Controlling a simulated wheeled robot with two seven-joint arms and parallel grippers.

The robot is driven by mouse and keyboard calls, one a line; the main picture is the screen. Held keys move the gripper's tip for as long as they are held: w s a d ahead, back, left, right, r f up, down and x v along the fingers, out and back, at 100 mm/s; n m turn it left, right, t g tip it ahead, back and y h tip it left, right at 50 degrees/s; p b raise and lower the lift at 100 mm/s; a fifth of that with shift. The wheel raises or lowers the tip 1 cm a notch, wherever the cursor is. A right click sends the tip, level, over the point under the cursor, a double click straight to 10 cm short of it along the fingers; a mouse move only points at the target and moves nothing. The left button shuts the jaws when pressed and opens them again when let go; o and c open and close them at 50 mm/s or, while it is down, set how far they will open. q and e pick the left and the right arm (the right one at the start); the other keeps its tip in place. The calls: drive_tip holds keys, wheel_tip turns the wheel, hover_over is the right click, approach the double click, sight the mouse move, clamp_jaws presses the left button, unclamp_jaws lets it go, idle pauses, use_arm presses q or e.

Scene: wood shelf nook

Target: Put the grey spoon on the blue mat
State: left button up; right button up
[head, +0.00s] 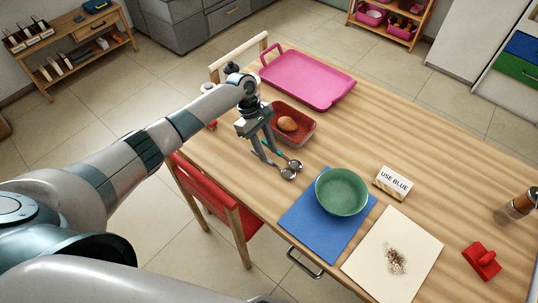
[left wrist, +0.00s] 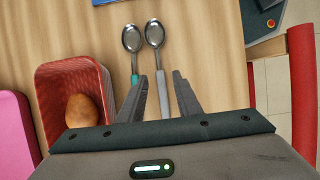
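The grey spoon (left wrist: 154,35) lies on the wooden table beside a spoon with a teal handle (left wrist: 131,39). In the head view, the grey spoon's bowl (head: 288,174) is nearer the table's front edge. My left gripper (left wrist: 160,78) is open, with its fingers on either side of the grey handle; the teal handle is by the left finger. In the head view, my left gripper (head: 264,150) hangs over the handles and partly hides them. I cannot tell if it touches them. The blue mat (head: 308,232) lies to the right, with a green bowl on it. My right gripper is out of view.
A green bowl (head: 342,191) covers the mat's upper right part. A red basket (head: 303,131) with a brown round item is just behind the spoons. A pink tray (head: 308,80), a "USE BLUE" card (head: 393,182) and a cream sheet (head: 420,245) with crumbs are also on the table.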

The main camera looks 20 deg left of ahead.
use_arm(q)
drive_tip(key=b+v, duration=0.1)
drive_tip(key=v, duration=0.8)
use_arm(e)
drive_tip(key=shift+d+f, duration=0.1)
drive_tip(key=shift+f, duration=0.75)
use_arm(q)
drive_tip(key=shift+d, duration=0.1)
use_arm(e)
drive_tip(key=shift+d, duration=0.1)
use_arm(q)
drive_tip(key=shift+o, duration=0.5)
drive_tip(key=b+v, duration=0.1)
drive_tip(key=b, duration=0.1)
drive_tip(key=b+v, duration=0.4)
drive_tip(key=b, duration=0.1)
drive_tip(key=shift+w+a, duration=0.3)
drive_tip(key=shift+a, duration=0.1)
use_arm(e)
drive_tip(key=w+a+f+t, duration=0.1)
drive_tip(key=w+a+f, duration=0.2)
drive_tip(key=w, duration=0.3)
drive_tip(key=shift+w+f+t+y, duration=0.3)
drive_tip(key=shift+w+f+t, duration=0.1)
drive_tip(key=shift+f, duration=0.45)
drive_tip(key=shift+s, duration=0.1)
